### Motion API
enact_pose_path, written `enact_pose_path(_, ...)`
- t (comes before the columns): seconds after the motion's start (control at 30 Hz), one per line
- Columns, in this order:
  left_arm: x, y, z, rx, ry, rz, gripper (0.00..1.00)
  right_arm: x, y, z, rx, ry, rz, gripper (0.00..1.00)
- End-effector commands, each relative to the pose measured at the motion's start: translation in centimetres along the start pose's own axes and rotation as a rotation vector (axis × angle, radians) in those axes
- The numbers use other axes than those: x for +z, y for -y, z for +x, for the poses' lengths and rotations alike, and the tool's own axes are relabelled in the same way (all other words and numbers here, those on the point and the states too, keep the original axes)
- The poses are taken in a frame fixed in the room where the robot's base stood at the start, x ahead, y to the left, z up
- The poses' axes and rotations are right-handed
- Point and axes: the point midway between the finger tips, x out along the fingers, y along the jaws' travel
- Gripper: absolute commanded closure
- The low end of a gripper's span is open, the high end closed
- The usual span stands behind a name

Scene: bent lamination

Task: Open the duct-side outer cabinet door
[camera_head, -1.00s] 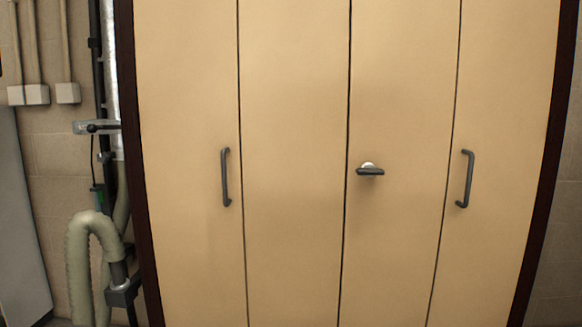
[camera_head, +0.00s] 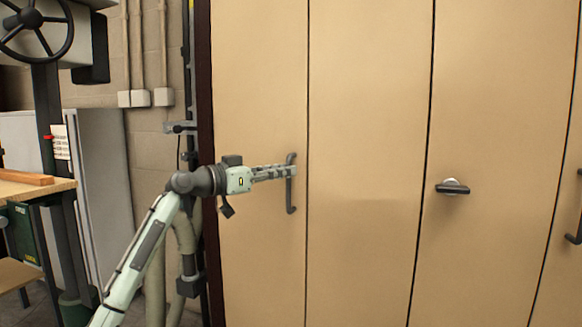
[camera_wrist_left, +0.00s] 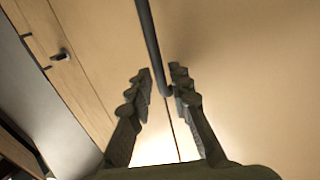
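The duct-side outer cabinet door (camera_head: 255,90) is the leftmost tan panel in the head view, beside the duct. It looks closed, flush with its neighbour. Its dark vertical bar handle (camera_head: 291,200) is near the panel's right edge. My left gripper (camera_head: 288,171) reaches in from the left, with its fingertips at the handle. In the left wrist view the fingers (camera_wrist_left: 160,80) are spread apart, and the handle (camera_wrist_left: 149,38) comes down between their tips with a gap on both sides. My right gripper is not in view.
A second panel (camera_head: 360,130) adjoins, then one with a dark latch handle (camera_head: 453,187). Another bar handle (camera_head: 577,210) is at the right edge. A pale hose (camera_head: 185,235) runs behind my left arm. A workbench (camera_head: 30,187) and a machine with a handwheel (camera_head: 35,25) stand at left.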

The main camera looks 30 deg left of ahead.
Motion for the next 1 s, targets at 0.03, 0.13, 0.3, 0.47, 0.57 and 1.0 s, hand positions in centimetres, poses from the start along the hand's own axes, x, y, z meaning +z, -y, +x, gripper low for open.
enact_pose_path(0.03, -0.2, 0.0, 0.7, 0.000, -0.002, -0.002, 0.81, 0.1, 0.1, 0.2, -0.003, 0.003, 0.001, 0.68)
enact_pose_path(0.13, -0.1, 0.0, 1.5, 0.000, -0.001, 0.000, 0.81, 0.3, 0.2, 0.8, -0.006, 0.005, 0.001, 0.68)
enact_pose_path(0.3, 0.1, 0.0, 2.0, -0.001, 0.001, 0.000, 0.81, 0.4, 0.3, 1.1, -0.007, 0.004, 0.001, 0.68)
enact_pose_path(0.47, 0.1, 0.0, 2.0, -0.001, 0.001, 0.001, 0.81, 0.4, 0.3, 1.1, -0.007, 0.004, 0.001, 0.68)
enact_pose_path(0.57, 0.1, 0.0, 2.0, -0.001, 0.001, 0.001, 0.92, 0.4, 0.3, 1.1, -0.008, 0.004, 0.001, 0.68)
enact_pose_path(1.0, 0.1, 0.0, 2.0, -0.001, 0.002, 0.001, 1.00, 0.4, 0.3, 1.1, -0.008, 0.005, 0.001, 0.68)
